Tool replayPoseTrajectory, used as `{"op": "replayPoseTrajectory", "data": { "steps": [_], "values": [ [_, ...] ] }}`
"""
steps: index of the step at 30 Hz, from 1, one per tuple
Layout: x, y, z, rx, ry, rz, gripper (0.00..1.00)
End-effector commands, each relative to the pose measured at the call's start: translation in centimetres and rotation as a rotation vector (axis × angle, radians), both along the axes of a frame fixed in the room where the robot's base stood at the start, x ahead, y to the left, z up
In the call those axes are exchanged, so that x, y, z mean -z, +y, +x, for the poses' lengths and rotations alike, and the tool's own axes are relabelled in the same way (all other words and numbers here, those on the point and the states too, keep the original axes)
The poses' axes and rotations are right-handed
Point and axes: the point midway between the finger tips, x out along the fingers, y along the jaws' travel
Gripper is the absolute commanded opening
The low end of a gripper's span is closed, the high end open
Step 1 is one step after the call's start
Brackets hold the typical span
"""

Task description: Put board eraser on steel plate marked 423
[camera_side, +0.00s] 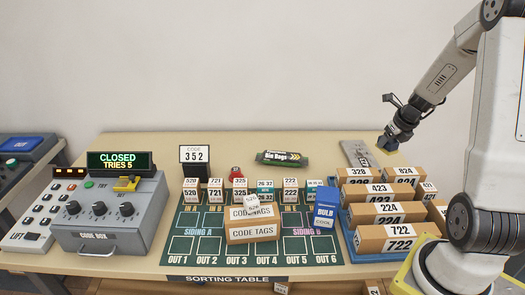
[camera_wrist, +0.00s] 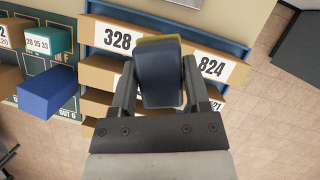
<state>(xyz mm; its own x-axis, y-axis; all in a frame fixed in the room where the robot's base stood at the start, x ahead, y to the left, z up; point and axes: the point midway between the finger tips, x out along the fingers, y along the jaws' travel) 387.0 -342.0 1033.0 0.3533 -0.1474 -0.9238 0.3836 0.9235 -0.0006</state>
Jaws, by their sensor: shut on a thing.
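My gripper (camera_side: 391,140) is shut on the board eraser, a dark blue block with a yellow edge. In the wrist view the eraser (camera_wrist: 160,80) sits between the two fingers of the gripper (camera_wrist: 161,65). In the side view the eraser (camera_side: 384,144) is held near the back right of the table, just right of a grey steel plate (camera_side: 355,149). The plate lies behind the rack of boxes; its marking is too small to read surely. I cannot tell how high the eraser is above the plate or table.
A dark Bin Bags pack (camera_side: 282,158) lies left of the plate. A code box (camera_side: 110,215) and the green siding board (camera_side: 195,246) are further left.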

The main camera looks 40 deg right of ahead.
Motion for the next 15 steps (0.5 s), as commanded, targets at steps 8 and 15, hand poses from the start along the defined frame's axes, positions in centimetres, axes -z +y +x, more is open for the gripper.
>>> {"op": "replayPoseTrajectory", "data": {
  "steps": [8,15],
  "values": [
    [0.8,-1.1,1.4,-0.002,0.001,0.001,0.02],
    [2.2,-3.2,3.7,-0.002,0.001,0.001,0.02]
  ]
}}
